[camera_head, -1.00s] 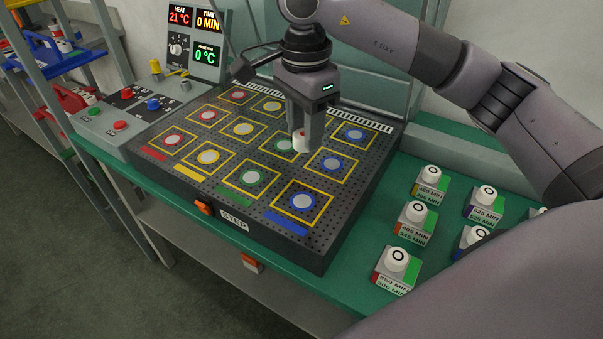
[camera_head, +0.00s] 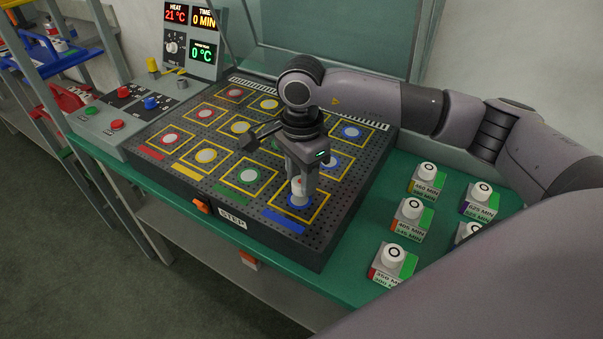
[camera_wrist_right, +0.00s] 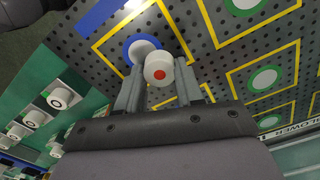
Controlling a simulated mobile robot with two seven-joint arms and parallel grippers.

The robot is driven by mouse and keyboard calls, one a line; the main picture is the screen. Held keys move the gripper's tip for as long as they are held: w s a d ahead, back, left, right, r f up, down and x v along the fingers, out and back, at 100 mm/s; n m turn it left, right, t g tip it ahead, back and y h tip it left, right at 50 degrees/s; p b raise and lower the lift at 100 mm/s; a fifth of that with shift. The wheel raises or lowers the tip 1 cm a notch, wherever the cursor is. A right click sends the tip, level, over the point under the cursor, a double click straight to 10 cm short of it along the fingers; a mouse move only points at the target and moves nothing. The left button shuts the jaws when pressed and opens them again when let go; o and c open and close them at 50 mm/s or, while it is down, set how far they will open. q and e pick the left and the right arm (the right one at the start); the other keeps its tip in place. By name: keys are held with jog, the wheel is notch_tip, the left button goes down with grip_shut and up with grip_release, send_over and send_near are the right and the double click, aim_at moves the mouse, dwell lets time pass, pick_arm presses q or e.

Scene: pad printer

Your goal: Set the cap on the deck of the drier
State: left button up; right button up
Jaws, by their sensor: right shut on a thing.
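My right gripper (camera_head: 302,190) is shut on a white cap (camera_head: 298,183), low over the front right part of the drier's dark perforated deck (camera_head: 313,245). The cap is beside or over the blue-ringed spot in the front corner's yellow square. In the right wrist view the cap (camera_wrist_right: 158,66) has a red dot facing the camera and sits between the two fingers (camera_wrist_right: 158,92). It partly covers the blue ring (camera_wrist_right: 133,45) there. I cannot tell whether the cap touches the deck. My left gripper is not in view.
Several white-knobbed blocks with minute labels (camera_head: 410,215) stand on the green bench (camera_head: 350,280) right of the drier. A control panel (camera_head: 125,105) with buttons and displays is at the left. The drier's raised lid (camera_head: 345,45) stands behind. Other ringed squares on the deck look empty.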

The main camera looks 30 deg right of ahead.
jog(key=shift+f, duration=0.15)
jog(key=o, duration=1)
jog(key=shift+r, duration=0.2)
notch_tip(320, 180, up, 12)
jog(key=b, duration=0.1)
jog(key=shift+s, duration=0.1)
